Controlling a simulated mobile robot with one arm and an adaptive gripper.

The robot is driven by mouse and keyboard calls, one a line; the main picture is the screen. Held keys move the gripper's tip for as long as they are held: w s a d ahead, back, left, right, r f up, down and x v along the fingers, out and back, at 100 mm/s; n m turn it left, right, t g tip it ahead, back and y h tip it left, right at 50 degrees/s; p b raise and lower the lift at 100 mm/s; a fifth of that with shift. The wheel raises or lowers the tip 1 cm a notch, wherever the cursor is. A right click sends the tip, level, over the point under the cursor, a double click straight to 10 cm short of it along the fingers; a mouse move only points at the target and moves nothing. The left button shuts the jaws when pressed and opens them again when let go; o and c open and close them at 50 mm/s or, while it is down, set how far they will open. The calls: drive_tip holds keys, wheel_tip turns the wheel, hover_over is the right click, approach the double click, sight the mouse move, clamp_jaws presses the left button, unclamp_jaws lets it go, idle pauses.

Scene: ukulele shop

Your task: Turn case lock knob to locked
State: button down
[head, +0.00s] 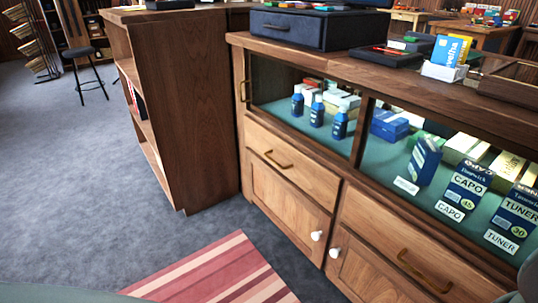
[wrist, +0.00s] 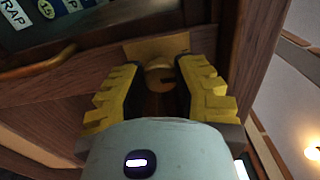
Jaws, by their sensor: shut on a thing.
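The case lock knob (wrist: 158,73) is a round brass piece with a dark slot or shadow below it, on a brass plate (wrist: 155,46) set in the case's wood. My gripper (wrist: 158,66) has its yellow-padded fingers on both sides of the knob and is shut on it. The fingers hide the knob's sides, and I cannot tell which way the knob is turned. The wooden display case (head: 345,172) with glass front stands at the right in the head view. The lock and the fingers do not show there.
Price labels (wrist: 60,58) show behind the glass beside the lock. In the head view, a wooden shelf unit (head: 185,100) stands left of the case, and a striped rug (head: 215,275) lies in front. Grey floor (head: 70,200) is clear at the left. A stool (head: 85,65) stands farther back.

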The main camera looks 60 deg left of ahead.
drive_tip(key=shift+a+f+n, duration=0.1)
drive_tip(key=shift+f+n, duration=0.05)
drive_tip(key=shift+n, duration=0.25)
drive_tip(key=c, duration=0.6)
unclamp_jaws()
drive_tip(key=shift+w, duration=0.1)
drive_tip(key=s, duration=1.2)
drive_tip(key=shift+s+d, duration=0.1)
drive_tip(key=shift+d, duration=0.15)
drive_tip(key=shift+r, duration=0.2)
